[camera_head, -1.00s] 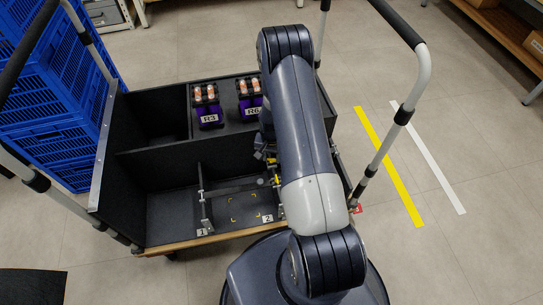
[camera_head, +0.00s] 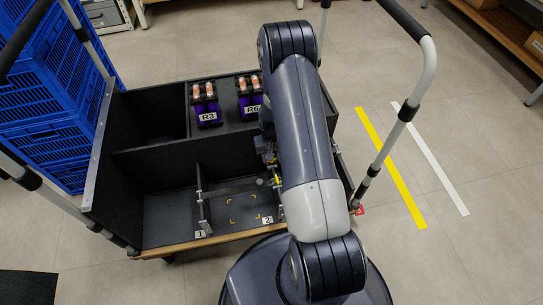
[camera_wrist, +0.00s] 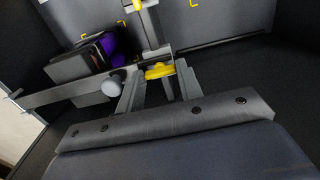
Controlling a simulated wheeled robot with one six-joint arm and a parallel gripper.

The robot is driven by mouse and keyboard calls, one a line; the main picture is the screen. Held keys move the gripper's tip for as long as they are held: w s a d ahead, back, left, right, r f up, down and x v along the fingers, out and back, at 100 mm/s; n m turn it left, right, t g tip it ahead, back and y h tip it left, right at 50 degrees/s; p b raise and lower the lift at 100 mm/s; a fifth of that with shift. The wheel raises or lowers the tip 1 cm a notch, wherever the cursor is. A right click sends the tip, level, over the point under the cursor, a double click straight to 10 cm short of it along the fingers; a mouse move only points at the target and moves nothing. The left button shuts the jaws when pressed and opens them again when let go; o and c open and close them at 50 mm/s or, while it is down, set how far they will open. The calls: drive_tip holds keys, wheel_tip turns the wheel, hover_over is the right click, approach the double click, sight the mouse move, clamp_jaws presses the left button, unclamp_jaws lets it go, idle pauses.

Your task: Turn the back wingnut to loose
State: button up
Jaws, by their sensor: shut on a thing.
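The yellow wingnut (camera_wrist: 160,71) sits at a grey metal bar (camera_wrist: 85,88) in the wrist view. My gripper (camera_wrist: 157,80) is shut on it, with one grey finger on each side. A second yellow piece (camera_wrist: 138,4) shows on an upright grey post at the top of that view; I cannot tell whether it is another wingnut. In the head view a small yellow spot (camera_head: 278,180) shows beside my arm, near the grey bar (camera_head: 235,188). My arm hides most of the clamp and my gripper there.
The black cart bin (camera_head: 160,165) has dividers and handrails. Purple blocks marked R3 (camera_head: 209,108) and R6 (camera_head: 250,98) stand in its back compartment. The front compartment floor has yellow corner marks (camera_head: 242,209) and is mostly clear. Blue crates (camera_head: 50,105) stand at left.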

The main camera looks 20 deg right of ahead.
drive_tip(key=o, duration=1)
wheel_tip(320, 180, up, 11)
drive_tip(key=shift+f+p, duration=0.1)
drive_tip(key=shift+p, duration=1.1)
drive_tip(key=shift+f, duration=0.1)
wheel_tip(320, 180, down, 11)
drive_tip(key=shift+b, duration=1.25)
drive_tip(key=shift+r+m+p, duration=0.25)
drive_tip(key=shift+m+p, duration=0.05)
drive_tip(key=shift+p, duration=0.05)
drive_tip(key=shift+m, duration=0.7)
